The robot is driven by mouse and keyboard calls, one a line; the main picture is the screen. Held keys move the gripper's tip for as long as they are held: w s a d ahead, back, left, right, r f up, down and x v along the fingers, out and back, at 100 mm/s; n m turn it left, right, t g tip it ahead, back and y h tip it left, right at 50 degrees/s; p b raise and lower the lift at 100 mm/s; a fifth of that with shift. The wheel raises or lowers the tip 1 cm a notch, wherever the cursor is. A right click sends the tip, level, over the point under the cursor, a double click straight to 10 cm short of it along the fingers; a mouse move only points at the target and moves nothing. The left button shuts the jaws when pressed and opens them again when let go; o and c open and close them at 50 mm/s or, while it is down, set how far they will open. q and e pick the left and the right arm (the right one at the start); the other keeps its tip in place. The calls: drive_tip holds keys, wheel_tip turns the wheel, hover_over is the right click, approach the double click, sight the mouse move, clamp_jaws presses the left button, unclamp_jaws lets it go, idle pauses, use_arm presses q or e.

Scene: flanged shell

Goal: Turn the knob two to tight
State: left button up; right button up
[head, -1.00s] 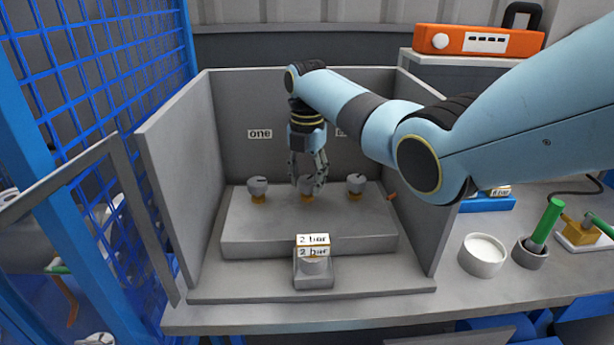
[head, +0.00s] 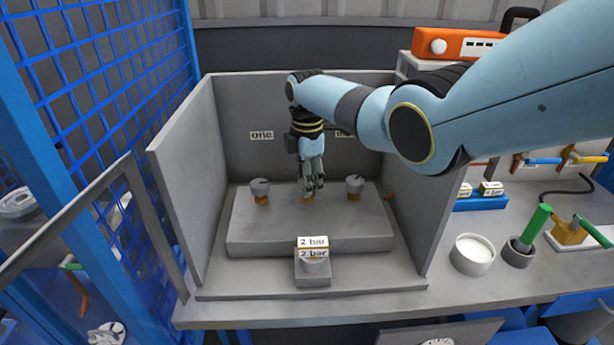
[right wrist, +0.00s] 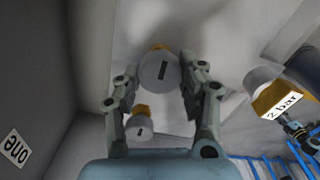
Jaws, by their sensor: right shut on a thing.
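Three grey knobs on brass stems stand in a row on a grey block (head: 290,230). The left knob (head: 260,187) and right knob (head: 355,185) are free, each with a dark mark on top. My right gripper (head: 312,188) points down and is shut on the middle knob, whose brass stem (head: 308,198) shows below the fingers. In the right wrist view the fingers flank this knob (right wrist: 159,76), its dark line lengthwise. A neighbouring knob (right wrist: 139,128) is apart from them. The label "one" (head: 262,135) is above the left knob; my arm hides the middle label. My left gripper is out of view.
Grey shell walls (head: 180,190) enclose the block at the sides and back. A "2 bar" piece (head: 313,248) sits in a holder at the front. To the right are a white bowl (head: 472,252) and a green-handled tool (head: 535,228). Blue mesh (head: 90,80) stands left.

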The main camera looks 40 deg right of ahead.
drive_tip(key=shift+m, duration=0.6)
drive_tip(key=o, duration=1.2)
drive_tip(key=shift+d, duration=0.1)
wheel_tip(320, 180, up, 12)
drive_tip(key=shift+r, duration=0.1)
